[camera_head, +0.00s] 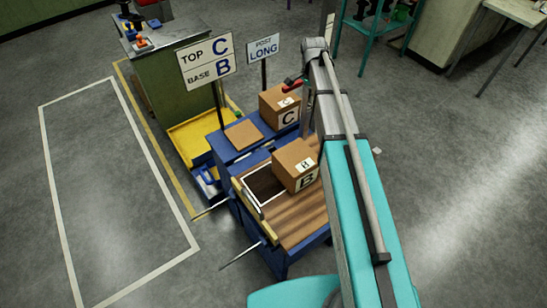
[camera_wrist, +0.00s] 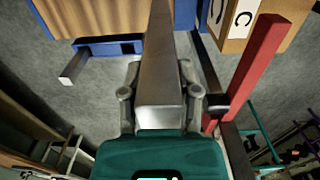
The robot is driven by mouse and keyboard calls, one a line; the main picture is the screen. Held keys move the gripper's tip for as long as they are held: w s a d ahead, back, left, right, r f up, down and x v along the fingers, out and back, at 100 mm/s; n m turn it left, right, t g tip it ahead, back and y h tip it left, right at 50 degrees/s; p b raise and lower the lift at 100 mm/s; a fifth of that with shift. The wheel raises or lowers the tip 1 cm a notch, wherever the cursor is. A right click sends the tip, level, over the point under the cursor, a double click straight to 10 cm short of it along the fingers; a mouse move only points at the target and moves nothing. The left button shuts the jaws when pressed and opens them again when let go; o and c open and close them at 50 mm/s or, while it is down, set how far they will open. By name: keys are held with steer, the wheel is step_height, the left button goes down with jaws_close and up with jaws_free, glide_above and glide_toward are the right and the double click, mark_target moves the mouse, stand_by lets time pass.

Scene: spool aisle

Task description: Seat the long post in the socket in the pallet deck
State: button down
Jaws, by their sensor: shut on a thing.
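My gripper (camera_wrist: 160,98) is shut on a long grey square-section post (camera_wrist: 158,62), with one finger on each side of it. The post extends away toward the top of the wrist view, and its far end is cut off. In the head view my arm hides most of the gripper. The pallet deck (camera_head: 295,230) is brown slatted wood on a blue base. A dark rectangle with a white outline (camera_head: 262,185) lies on it, partly covered by box B (camera_head: 295,163). I cannot make out the socket. A sign (camera_head: 263,47) reads POST LONG.
Box C (camera_head: 281,106) and a flat brown box (camera_head: 243,134) stand on the blue stand behind the deck. Grey bars (camera_head: 240,256) stick out on the deck's left. A red bar (camera_wrist: 256,68) stands right of the post. Open floor (camera_head: 110,180) lies left.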

steer(key=s+a, duration=0.2)
steer(key=a, duration=1)
steer(key=shift+a+r, duration=0.3)
steer(key=shift+a, duration=0.1)
steer(key=shift+s+f, duration=0.1)
step_height(320, 180, down, 6)
steer(key=b, duration=0.6)
steer(key=shift+f, duration=0.15)
steer(key=shift+f+b, duration=1.8)
steer(key=shift+b, duration=0.05)
steer(key=shift+f, duration=0.2)
steer(key=shift+c, duration=1.7)
jaws_free()
steer(key=shift+r, duration=0.1)
